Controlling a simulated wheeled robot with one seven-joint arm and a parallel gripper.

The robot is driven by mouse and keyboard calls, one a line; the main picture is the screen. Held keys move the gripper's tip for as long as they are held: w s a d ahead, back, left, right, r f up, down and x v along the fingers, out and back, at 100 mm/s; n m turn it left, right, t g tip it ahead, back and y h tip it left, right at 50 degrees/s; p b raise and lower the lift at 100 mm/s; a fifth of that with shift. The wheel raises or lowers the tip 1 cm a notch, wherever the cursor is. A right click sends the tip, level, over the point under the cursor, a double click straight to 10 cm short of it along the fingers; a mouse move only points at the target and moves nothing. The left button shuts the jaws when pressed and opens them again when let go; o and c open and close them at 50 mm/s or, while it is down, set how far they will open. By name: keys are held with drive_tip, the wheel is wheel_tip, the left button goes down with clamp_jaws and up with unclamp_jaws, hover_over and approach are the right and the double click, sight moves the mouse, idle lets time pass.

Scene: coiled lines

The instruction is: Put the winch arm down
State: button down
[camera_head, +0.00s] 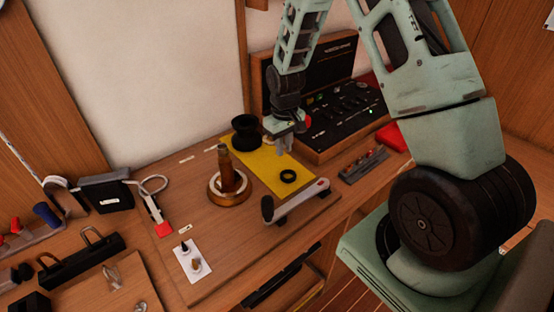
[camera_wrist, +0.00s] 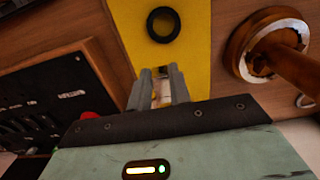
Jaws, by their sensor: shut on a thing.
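The winch arm (camera_head: 297,201), a pale grey bar with a black knob at its left end, lies along the front edge of the wooden board, on dark supports. My gripper (camera_head: 285,150) points down over the yellow mat (camera_head: 266,170), behind and apart from the winch arm. In the wrist view, my gripper (camera_wrist: 160,72) is shut on a small pale thing (camera_wrist: 160,92), mostly hidden between the fingers. The winch arm does not show in the wrist view.
A black ring (camera_head: 288,176) and a black spool (camera_head: 245,134) are on the yellow mat. A brass-and-wood post (camera_head: 228,178) stands left of it. An open black-lined case (camera_head: 340,115) is behind on the right. A white plate with pegs (camera_head: 193,262) lies front left.

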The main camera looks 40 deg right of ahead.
sight(283, 168)
drive_tip(key=shift+f+p, duration=0.65)
drive_tip(key=shift+f, duration=2.05)
drive_tip(key=shift+f, duration=0.1)
drive_tip(key=shift+f, duration=0.15)
drive_tip(key=c, duration=1.3)
unclamp_jaws()
